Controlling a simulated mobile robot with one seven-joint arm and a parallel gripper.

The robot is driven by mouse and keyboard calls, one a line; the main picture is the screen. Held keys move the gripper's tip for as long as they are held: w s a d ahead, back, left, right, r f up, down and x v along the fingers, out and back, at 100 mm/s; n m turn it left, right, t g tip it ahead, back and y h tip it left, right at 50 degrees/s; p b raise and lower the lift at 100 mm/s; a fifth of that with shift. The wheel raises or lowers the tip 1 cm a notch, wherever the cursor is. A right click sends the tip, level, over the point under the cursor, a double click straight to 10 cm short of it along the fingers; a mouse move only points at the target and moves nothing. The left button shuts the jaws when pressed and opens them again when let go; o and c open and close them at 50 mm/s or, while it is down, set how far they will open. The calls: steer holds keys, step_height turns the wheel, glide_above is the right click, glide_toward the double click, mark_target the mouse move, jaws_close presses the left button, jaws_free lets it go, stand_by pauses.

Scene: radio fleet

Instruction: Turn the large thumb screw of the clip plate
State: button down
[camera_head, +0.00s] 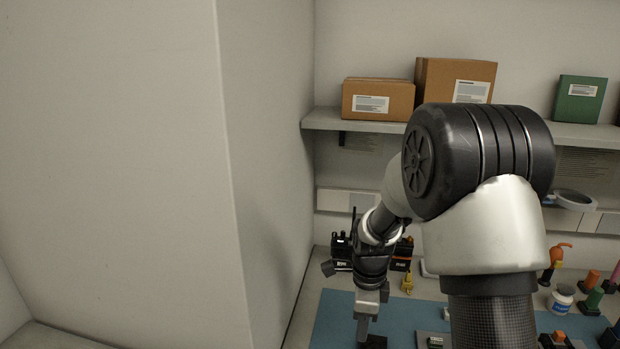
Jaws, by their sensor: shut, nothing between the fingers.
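My gripper (364,325) points down over the blue mat (333,310), near the lower edge of the picture. Its fingers are shut with nothing seen between them. A small dark object (376,342) lies right by the fingertips; I cannot tell whether they touch it. I cannot make out the clip plate or its large thumb screw for sure. My arm hides much of the middle of the bench.
A shelf (323,119) holds boxes above. A wall (262,180) bounds the left.

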steer(key=shift+f+b, duration=2.45)
steer(key=shift+f, duration=1)
steer(key=shift+s+d, duration=0.1)
steer(key=shift+d, duration=0.55)
steer(key=shift+a+r, duration=0.1)
steer(key=shift+a, duration=0.05)
steer(key=shift+w+a+r+p, duration=0.1)
steer(key=shift+w+a+p, duration=0.15)
steer(key=shift+p, duration=0.1)
step_height(320, 180, up, 6)
steer(key=p, duration=0.4)
steer(key=shift+d+f+b, duration=0.1)
steer(key=shift+f+b, duration=0.1)
steer(key=shift+b, duration=0.5)
